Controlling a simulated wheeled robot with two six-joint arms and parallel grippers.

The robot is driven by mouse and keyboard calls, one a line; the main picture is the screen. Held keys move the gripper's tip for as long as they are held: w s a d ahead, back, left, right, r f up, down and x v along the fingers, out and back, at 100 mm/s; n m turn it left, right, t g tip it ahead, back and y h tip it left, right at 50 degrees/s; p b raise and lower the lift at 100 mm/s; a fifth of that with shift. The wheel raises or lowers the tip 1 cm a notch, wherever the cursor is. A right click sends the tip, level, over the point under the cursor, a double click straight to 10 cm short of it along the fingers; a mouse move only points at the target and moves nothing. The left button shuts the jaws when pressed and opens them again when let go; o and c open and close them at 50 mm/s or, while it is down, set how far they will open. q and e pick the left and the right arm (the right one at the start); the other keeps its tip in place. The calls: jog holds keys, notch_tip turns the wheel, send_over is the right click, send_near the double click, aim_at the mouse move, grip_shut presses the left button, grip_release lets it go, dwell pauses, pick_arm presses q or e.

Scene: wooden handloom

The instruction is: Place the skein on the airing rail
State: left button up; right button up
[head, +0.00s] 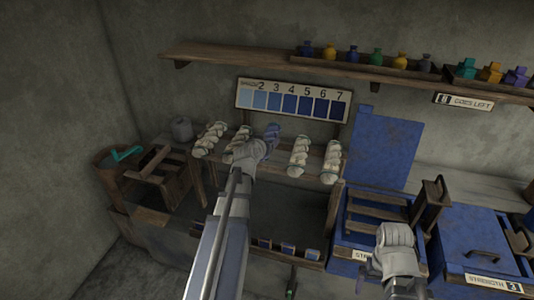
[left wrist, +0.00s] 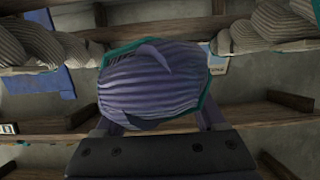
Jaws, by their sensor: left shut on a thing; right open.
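A blue-violet skein (head: 271,134) is at the airing rail, in line with the pale skeins hanging there. In the left wrist view the skein (left wrist: 152,82) fills the middle, held between the fingers. My left gripper (head: 262,146) is shut on it; its fingertips are partly hidden behind my wrist in the head view. The airing rail (head: 285,150) runs behind my left arm under the shade card. I cannot tell whether the skein rests on the rail. My right gripper (head: 384,277) is open and empty in front of the blue vat, its fingertips mostly hidden.
Pale skeins hang left (head: 209,139) and right (head: 300,156) of the blue-violet one, close to it. A numbered shade card (head: 291,101) is above. A shelf with several bottles (head: 330,64) is higher up. Blue vats (head: 481,240) stand at the right.

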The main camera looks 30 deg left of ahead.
pick_arm(q)
jog(key=shift+f+b, duration=1.95)
jog(key=shift+r, duration=0.15)
jog(key=o, duration=1)
jog(key=shift+f, duration=0.2)
jog(key=o, duration=0.5)
jog(key=shift+r, duration=0.15)
